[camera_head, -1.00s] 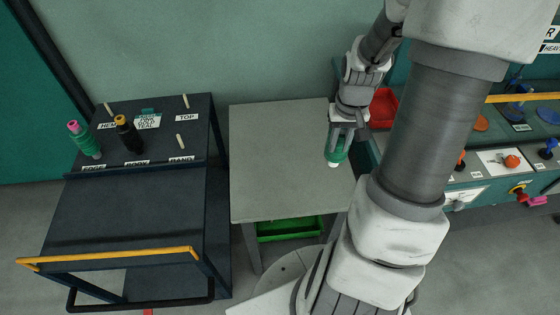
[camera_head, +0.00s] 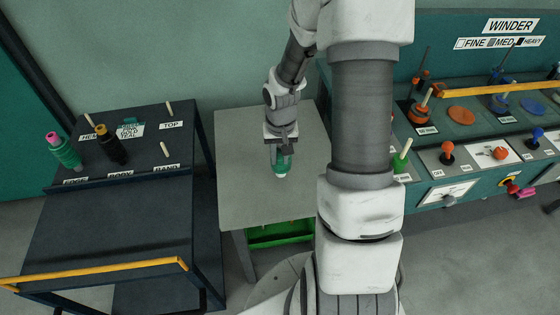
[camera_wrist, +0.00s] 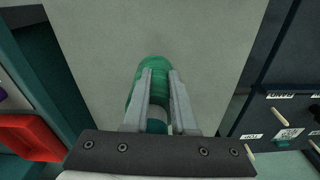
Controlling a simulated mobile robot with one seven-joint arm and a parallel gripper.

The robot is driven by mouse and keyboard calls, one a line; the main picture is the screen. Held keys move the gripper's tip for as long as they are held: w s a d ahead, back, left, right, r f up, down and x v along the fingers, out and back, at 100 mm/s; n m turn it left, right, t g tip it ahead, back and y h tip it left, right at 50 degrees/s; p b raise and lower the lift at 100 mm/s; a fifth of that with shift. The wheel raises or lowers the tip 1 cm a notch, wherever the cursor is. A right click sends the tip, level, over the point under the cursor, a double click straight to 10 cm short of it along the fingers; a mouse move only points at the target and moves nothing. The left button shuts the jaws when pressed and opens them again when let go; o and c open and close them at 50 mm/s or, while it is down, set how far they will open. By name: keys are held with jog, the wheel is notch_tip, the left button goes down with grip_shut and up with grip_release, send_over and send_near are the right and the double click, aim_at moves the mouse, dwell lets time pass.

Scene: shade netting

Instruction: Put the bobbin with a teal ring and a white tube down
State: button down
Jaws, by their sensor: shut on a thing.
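The bobbin with a teal ring and a white tube (camera_head: 281,162) is in my gripper (camera_head: 282,150), above the grey table (camera_head: 240,180). It is wound with green thread, and its pale tube end shows at the bottom in the head view. In the wrist view the green bobbin (camera_wrist: 150,82) lies between the two fingers of my gripper (camera_wrist: 160,85), with the table top (camera_wrist: 210,40) behind it. A bit of white tube and a teal part show near the palm. I cannot tell whether the bobbin touches the table.
A dark cart (camera_head: 110,215) at the left carries pegs, a green bobbin with a pink end (camera_head: 64,152) and a black bobbin with an orange end (camera_head: 111,145). The winder bench (camera_head: 440,170) stands at the right. A green bin (camera_head: 280,235) sits under the table.

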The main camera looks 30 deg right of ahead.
jog(key=shift+f, duration=0.9)
jog(key=shift+f, duration=0.1)
jog(key=c, duration=0.8)
grip_release()
jog(key=shift+o, duration=0.2)
notch_tip(320, 180, up, 12)
jog(key=p, duration=0.2)
jog(key=shift+s, duration=0.4)
jog(key=shift+a, duration=0.1)
